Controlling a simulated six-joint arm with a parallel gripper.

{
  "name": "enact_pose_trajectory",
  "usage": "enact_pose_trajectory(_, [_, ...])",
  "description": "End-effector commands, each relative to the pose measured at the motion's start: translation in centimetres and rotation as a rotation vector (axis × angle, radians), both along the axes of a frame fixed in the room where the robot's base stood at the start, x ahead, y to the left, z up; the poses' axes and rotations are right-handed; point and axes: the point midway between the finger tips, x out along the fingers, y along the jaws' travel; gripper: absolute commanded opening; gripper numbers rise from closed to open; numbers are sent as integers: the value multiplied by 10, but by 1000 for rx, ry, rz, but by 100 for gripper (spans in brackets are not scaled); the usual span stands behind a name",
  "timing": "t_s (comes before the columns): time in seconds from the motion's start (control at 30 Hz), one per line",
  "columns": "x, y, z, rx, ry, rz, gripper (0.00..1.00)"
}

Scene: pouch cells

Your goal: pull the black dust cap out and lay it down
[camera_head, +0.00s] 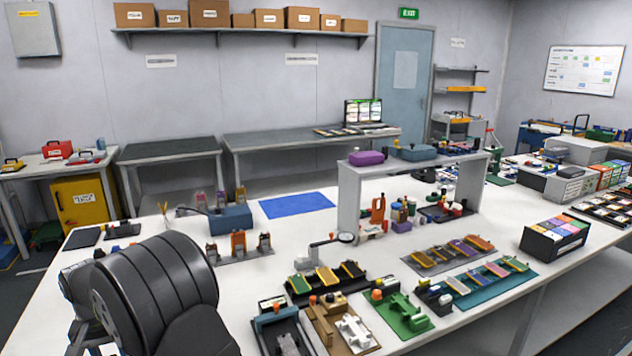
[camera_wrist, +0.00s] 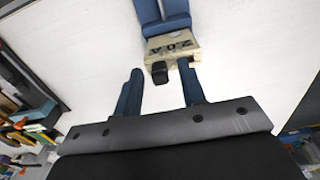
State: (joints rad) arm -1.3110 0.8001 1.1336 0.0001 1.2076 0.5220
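In the wrist view, the black dust cap (camera_wrist: 160,72) sits on the near face of a beige block (camera_wrist: 174,46) with dark marking on it. The cap lies between the fingertips, with a gap visible on both sides. In the head view I cannot make out the cap or my gripper; my dark arm hides part of the table at the lower left.
White table surface around the block looks clear in the wrist view. In the head view, several fixtures and trays crowd the table's front, including a green fixture (camera_head: 401,312). A blue mat (camera_head: 297,205) lies empty farther back. A grey raised shelf (camera_head: 349,200) stands behind.

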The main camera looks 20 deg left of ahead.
Motion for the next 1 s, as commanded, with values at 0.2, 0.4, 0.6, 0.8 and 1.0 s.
enact_pose_trajectory(0.2, [0, 0, 0, 0, 0, 0, 37])
enact_pose_trajectory(0.4, [0, 0, 0, 0, 0, 0, 37])
enact_pose_trajectory(0.6, [0, 0, 0, 0, 0, 0, 37])
enact_pose_trajectory(0.8, [0, 0, 0, 0, 0, 0, 37])
enact_pose_trajectory(1.0, [0, 0, 0, 0, 0, 0, 10])
